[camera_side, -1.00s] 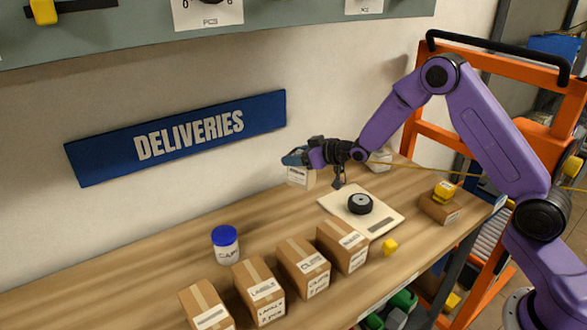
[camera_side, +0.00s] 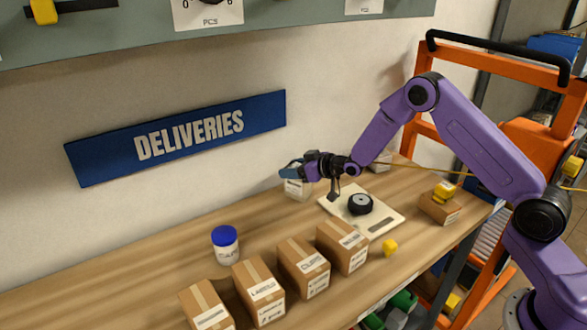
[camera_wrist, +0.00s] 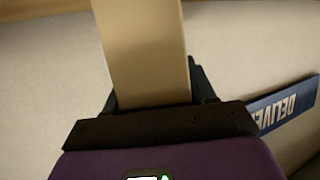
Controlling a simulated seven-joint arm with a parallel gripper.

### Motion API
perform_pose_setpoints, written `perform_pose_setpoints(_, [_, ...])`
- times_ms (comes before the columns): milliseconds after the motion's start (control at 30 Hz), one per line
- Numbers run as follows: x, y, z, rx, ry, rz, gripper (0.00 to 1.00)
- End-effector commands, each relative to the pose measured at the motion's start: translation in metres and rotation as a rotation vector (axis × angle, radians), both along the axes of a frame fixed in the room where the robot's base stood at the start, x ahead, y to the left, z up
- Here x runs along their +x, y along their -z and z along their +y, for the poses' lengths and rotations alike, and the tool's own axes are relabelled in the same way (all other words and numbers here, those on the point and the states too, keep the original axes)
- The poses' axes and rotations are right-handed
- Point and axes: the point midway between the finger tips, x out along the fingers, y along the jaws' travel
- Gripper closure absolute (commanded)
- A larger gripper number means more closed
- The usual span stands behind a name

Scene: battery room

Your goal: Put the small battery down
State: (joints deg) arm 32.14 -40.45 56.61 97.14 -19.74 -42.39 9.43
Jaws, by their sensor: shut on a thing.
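A small pale beige block with a label, which I take to be the small battery (camera_side: 297,188), hangs below my gripper (camera_side: 291,169) near the back of the wooden bench in the side view. In the wrist view the block (camera_wrist: 145,50) is a plain tan shape between my two dark fingers (camera_wrist: 155,95), which are shut on it. Its lower end is close to the bench top (camera_side: 270,205); I cannot tell whether it touches. The side view does not show the label's text clearly.
A pale board with a black round piece (camera_side: 360,204) lies to the right. The bench behind the jar is clear. A blue DELIVERIES sign (camera_side: 180,137) is on the wall.

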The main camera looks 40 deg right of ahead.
Motion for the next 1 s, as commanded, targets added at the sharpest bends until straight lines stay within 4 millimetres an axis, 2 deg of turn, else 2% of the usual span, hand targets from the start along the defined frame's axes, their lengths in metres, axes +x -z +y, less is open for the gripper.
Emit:
perform_pose_setpoints(33, [0.001,-0.001,0.000,0.001,0.000,-0.006,1.00])
perform_pose_setpoints(67, [0.000,0.002,0.000,0.000,0.000,0.001,0.39])
perform_pose_setpoints(100, [0.000,0.001,0.000,0.000,0.000,0.000,0.26])
perform_pose_setpoints(133, [0.000,0.001,0.000,0.000,0.000,0.000,0.20])
perform_pose_setpoints(567, [-0.004,-0.004,-0.002,0.000,0.001,0.001,0.20])
perform_pose_setpoints(767, [-0.025,-0.013,-0.011,-0.001,0.001,0.001,0.20])
perform_pose_setpoints(1000, [-0.058,-0.028,-0.024,0.000,0.001,0.000,0.20])
